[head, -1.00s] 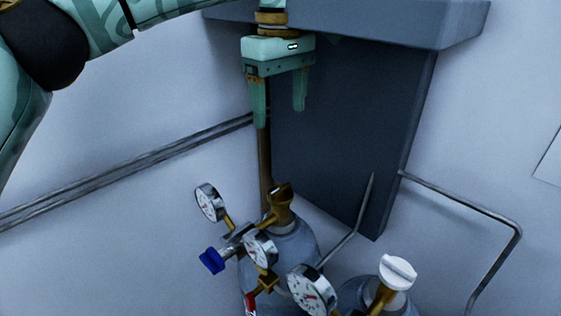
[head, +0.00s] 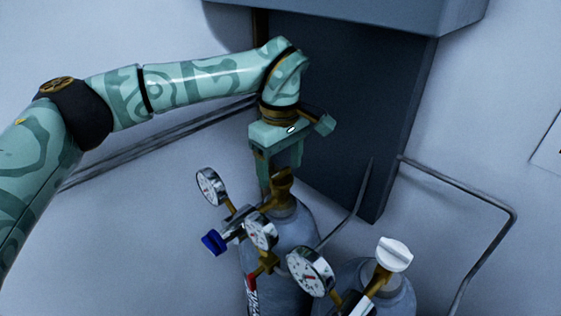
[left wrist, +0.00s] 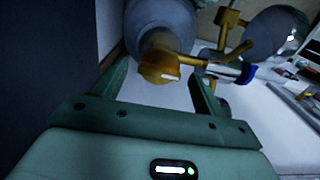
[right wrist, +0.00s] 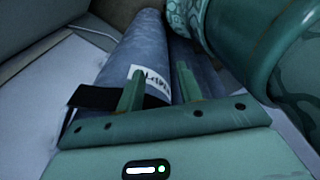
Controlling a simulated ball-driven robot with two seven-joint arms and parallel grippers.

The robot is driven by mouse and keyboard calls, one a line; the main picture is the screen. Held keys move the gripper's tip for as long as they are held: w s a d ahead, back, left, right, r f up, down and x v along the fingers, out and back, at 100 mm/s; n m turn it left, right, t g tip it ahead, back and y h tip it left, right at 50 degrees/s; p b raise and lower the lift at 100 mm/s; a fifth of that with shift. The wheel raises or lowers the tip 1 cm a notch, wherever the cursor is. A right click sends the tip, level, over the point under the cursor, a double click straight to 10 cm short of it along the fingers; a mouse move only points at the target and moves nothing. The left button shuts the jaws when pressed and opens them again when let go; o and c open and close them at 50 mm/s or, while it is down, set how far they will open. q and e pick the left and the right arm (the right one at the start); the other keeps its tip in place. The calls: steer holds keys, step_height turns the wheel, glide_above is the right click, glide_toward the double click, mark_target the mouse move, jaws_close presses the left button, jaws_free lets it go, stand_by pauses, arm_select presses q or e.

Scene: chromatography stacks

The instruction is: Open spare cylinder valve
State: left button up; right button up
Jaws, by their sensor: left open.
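A grey gas cylinder (head: 291,228) stands upright with a brass valve (head: 281,184) on top. My left gripper (head: 279,171) is open, pointing down just above this valve. In the left wrist view, the brass valve (left wrist: 158,66) shows between the two fingers of the left gripper (left wrist: 160,72), and I see no grip on it. A second cylinder (head: 395,297) at right carries a white knob (head: 394,254). Which of the two is the spare I cannot tell. My right gripper (right wrist: 160,78) is open in front of a blue-grey cylinder (right wrist: 138,47) with a white label.
Pressure gauges (head: 211,186) and (head: 311,271) and a blue regulator knob (head: 214,242) stick out in front of the cylinders. A dark grey panel (head: 345,130) stands behind. Thin metal pipes (head: 470,200) run along the wall. A black strap (right wrist: 100,97) crosses the labelled cylinder.

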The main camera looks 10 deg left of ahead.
arm_select(q)
steer(key=shift+f, duration=0.1)
steer(key=c, duration=1)
steer(key=shift+n, duration=0.3)
steer(key=n, duration=0.2)
steer(key=shift+n, duration=0.3)
steer(key=n+b, duration=0.1)
steer(key=n, duration=0.4)
steer(key=shift+w+n, duration=0.1)
steer(key=shift+n, duration=0.2)
steer(key=n+b, duration=0.2)
steer(key=n, duration=0.3)
steer(key=shift+n+b, duration=0.7)
steer(key=shift+n, duration=1.4)
